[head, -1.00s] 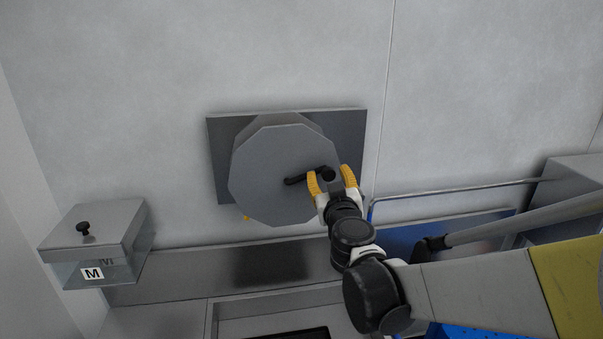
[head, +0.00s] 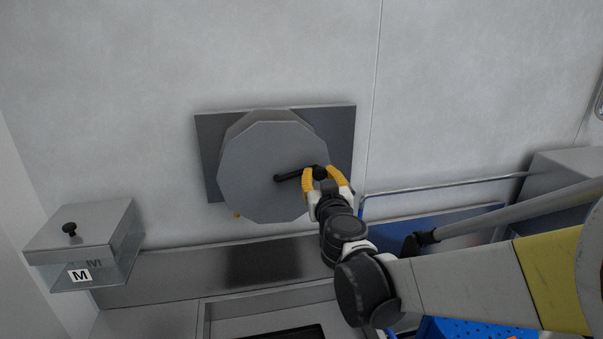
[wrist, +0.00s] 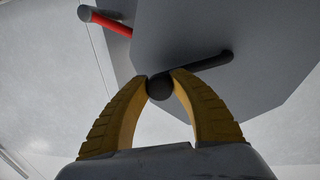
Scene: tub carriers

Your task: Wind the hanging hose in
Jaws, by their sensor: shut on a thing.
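The hose reel (head: 262,190) is a grey many-sided disc on a dark plate (head: 342,130) fixed to the wall. A black crank handle (head: 296,174) runs from the disc's middle to the right and ends in a round knob. My gripper (head: 322,174) has its yellow fingers shut on the knob. In the wrist view the fingertips (wrist: 160,86) pinch the black knob, with the crank arm (wrist: 208,66) running right across the disc. A hanging hose is not clearly seen.
A clear box with a grey lid, marked M (head: 82,258), is on the left. A blue panel with a metal rail (head: 450,188) lies right of the reel. A steel ledge and sink basin (head: 270,308) lie below. A red rod (wrist: 108,22) shows in the wrist view.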

